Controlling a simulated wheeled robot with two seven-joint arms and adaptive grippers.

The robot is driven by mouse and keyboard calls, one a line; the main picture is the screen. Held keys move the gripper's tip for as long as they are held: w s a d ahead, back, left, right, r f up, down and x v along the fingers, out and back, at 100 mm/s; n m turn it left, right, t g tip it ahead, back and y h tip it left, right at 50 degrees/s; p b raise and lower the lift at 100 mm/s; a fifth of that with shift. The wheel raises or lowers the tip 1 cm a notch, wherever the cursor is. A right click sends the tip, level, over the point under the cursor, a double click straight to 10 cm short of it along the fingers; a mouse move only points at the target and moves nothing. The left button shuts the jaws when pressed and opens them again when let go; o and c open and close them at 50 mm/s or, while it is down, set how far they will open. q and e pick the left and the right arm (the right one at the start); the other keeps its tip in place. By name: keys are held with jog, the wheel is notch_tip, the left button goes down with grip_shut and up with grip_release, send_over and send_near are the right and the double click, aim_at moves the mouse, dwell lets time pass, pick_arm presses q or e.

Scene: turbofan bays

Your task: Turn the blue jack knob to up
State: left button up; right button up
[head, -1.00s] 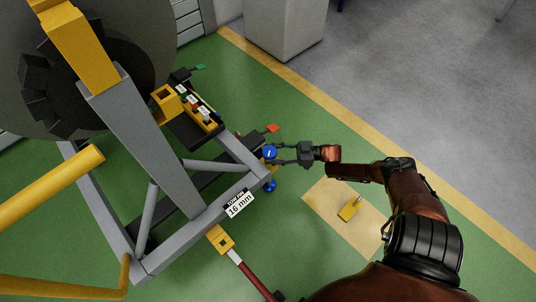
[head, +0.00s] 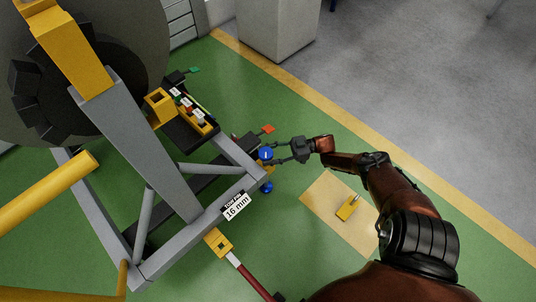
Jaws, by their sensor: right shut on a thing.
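The blue jack knob (head: 266,153) is a small blue ball with a pale mark on top, at the right corner of the grey stand frame (head: 190,232). A second blue part (head: 267,187) shows just below it, lower on the same corner. My right gripper (head: 272,156) reaches in from the right, with its fingers shut on the blue jack knob, one on each side. The far side of the knob is hidden. My left gripper is not in view.
A black tray (head: 186,136) with yellow holders sits behind. A yellow part lies on a tan mat (head: 325,207). A yellow-ended red bar (head: 238,264) is in front.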

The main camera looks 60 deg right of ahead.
jog(key=shift+a, duration=0.2)
jog(key=o, duration=0.9)
jog(key=shift+w, duration=0.1)
jog(key=shift+o, duration=1.3)
jog(key=shift+d, duration=0.1)
jog(key=v, duration=0.7)
jog(key=shift+s+d, duration=0.15)
jog(key=shift+s, duration=0.1)
